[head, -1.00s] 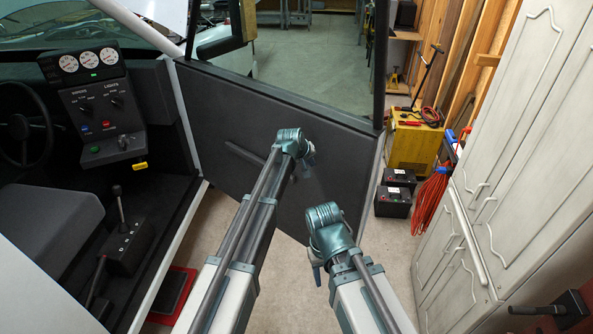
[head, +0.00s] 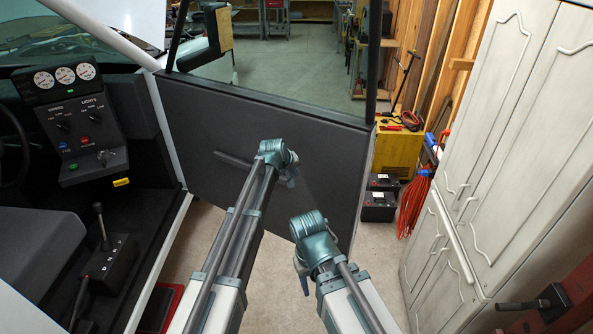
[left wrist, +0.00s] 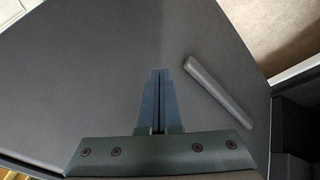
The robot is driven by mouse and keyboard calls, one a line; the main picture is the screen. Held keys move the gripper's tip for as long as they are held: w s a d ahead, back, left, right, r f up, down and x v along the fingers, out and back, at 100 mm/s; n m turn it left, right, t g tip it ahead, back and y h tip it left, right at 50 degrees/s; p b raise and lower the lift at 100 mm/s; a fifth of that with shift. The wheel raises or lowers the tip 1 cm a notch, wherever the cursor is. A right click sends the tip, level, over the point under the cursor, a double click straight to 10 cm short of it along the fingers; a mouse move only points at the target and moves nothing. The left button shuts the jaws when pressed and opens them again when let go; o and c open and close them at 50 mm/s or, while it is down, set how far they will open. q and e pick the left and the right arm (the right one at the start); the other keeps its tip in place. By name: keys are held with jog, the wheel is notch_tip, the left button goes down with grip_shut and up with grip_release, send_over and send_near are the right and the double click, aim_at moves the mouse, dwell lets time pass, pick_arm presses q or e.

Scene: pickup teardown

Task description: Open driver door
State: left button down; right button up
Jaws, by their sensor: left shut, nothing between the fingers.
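The driver door (head: 215,125) stands swung wide out from the cab. Its dark inner panel faces me, with the window frame above. A bar-shaped pull handle (head: 232,159) runs along the panel. My left gripper (head: 290,178) is in front of the panel, right of the handle. In the left wrist view its two fingers (left wrist: 159,73) are shut with nothing between them, pointing at the panel (left wrist: 90,75); the handle (left wrist: 217,90) lies just to their right. Whether the fingertips touch the panel is unclear. My right gripper (head: 302,281) hangs lower, and its fingers are unclear.
The cab's dashboard console (head: 80,125) and gear lever (head: 104,225) are at left. A pale cabinet (head: 500,150) stands close on the right. A yellow unit (head: 398,152), black batteries (head: 379,207) and red cable (head: 413,205) sit beyond the door's edge. Some floor is clear below the door.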

pick_arm(q)
jog(key=s+r+p, duration=0.8)
jog(key=shift+a, duration=0.15)
jog(key=s+a+f+m+g+y+b, duration=0.2)
jog(key=s+f+b, duration=0.7)
jog(key=s, duration=0.7)
jog(key=s+a+f+m+g+y+b, duration=0.2)
jog(key=s+a+f+m+g+b, duration=0.3)
jog(key=s+f+b, duration=0.4)
jog(key=s+f, duration=0.5)
jog(key=s, duration=0.2)
jog(key=shift+s+a+y+b, duration=0.2)
jog(key=shift+a+y+b, duration=0.05)
jog(key=shift+y+b, duration=0.15)
jog(key=shift+a, duration=0.1)
